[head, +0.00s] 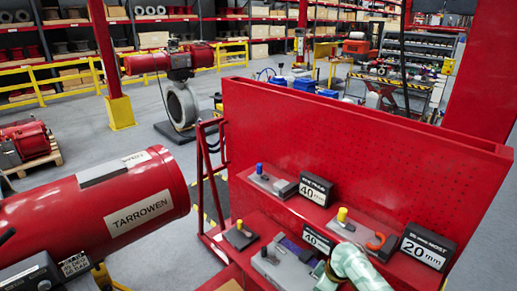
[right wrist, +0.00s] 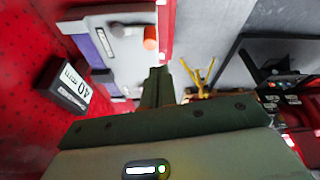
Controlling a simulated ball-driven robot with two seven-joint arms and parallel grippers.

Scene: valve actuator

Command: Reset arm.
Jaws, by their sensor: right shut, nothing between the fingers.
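My right arm (head: 355,268), pale green and white, reaches in at the bottom right of the head view, in front of the red rack's lower shelf. In the right wrist view my right gripper (right wrist: 158,80) shows as a dark green body with its fingers together, shut and empty. Its fingers point toward a grey fixture with an orange peg (right wrist: 150,40); whether they touch it I cannot tell. My left gripper is not in view.
The red rack (head: 330,140) holds grey fixtures with blue and yellow pegs and black signs, one reading 20 mm (head: 425,247). A red Tarrowen cylinder (head: 110,210) fills the lower left. Open grey floor (head: 150,135) lies behind it.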

